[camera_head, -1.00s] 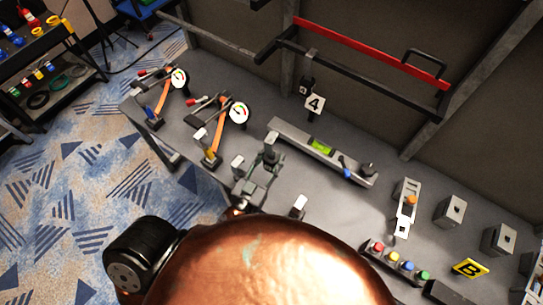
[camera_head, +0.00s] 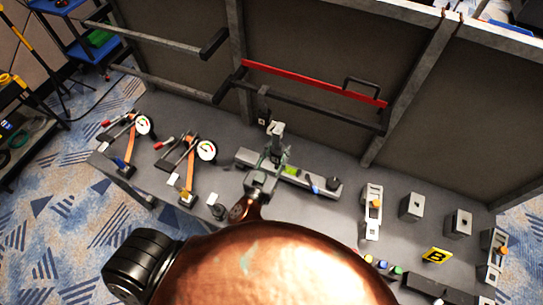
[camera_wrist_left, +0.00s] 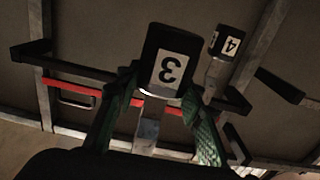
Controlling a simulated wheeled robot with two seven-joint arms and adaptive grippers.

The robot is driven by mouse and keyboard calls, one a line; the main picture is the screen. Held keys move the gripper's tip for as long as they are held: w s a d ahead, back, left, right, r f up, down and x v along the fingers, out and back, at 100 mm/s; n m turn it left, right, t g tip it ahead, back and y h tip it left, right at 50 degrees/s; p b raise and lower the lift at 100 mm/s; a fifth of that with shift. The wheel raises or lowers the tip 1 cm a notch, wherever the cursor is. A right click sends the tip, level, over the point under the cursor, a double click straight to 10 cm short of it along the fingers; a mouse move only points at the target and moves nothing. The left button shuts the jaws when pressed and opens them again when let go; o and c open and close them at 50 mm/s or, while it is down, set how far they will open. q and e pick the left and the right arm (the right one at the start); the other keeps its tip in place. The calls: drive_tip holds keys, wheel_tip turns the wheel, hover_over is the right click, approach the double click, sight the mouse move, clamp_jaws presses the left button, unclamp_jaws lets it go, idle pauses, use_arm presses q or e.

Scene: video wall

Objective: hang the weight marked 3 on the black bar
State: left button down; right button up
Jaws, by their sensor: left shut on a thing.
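My left gripper (camera_head: 275,152) is shut on the weight marked 3 (camera_wrist_left: 170,65). In the left wrist view the weight is a dark block with a white label, upside down in the picture, between the green finger pads; its grey stem (camera_wrist_left: 147,130) shows below it. In the head view the gripper is over the bench, below the bars, and the weight is hard to make out. The black bar (camera_head: 320,108) runs below a red bar (camera_head: 310,82); it also shows in the wrist view (camera_wrist_left: 75,67), apart from the held block. My right gripper is not in view.
A weight marked 4 (camera_wrist_left: 228,42) hangs from the black bar, close beside the held weight. A spirit level (camera_head: 320,185) lies on the bench under the gripper. Two gauges (camera_head: 206,150) stand to the left. Grey blocks (camera_head: 411,207) stand to the right.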

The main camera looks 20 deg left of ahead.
use_arm(q)
drive_tip(key=shift+w+r, duration=0.3)
drive_tip(key=shift+r, duration=0.25)
drive_tip(key=w+f+b, duration=0.1)
drive_tip(key=w+f, duration=0.1)
drive_tip(key=w, duration=1.3)
drive_tip(key=shift+f, duration=0.25)
idle(0.8)
idle(0.3)
